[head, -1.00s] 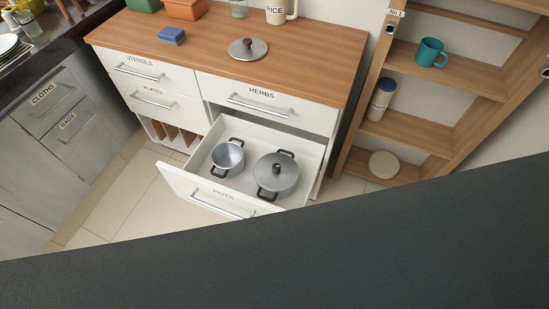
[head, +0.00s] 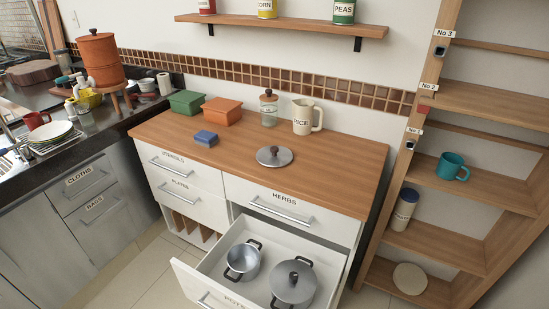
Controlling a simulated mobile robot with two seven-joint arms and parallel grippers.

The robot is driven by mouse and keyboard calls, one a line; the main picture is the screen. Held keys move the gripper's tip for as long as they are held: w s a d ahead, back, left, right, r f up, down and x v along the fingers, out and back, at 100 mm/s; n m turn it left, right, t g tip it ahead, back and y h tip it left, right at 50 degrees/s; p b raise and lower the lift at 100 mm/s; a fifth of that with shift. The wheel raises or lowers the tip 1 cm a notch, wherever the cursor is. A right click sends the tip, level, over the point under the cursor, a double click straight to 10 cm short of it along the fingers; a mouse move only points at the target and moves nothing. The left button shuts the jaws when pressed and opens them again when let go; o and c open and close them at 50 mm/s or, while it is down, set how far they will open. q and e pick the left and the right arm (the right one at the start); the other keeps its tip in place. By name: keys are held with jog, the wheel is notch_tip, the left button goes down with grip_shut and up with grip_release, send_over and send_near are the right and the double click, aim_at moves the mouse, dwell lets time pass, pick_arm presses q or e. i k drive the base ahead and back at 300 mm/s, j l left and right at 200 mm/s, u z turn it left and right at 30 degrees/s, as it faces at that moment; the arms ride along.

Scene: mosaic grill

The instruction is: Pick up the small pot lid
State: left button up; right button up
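A small round pot lid (head: 274,156), metal with a dark brown knob, lies flat on the wooden counter top (head: 340,165) above the herbs drawer. Below it the pots drawer (head: 217,260) is pulled open. In the drawer stand a small open pot (head: 243,261) with black handles and, to its right, a larger pot (head: 293,283) with its lid on. Neither of my grippers shows in the head view.
A blue sponge-like block (head: 205,138), an orange box (head: 222,110), a green box (head: 187,103), a glass jar (head: 269,110) and a rice jug (head: 304,117) stand on the counter. The counter right of the lid is clear. An open wooden shelf (head: 440,240) stands at right.

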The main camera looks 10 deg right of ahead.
aim_at(273, 156)
jog(key=i+j, duration=0.25)
jog(key=j, duration=0.15)
jog(key=i+j, duration=0.25)
jog(key=j, duration=0.15)
jog(key=z, duration=1.7)
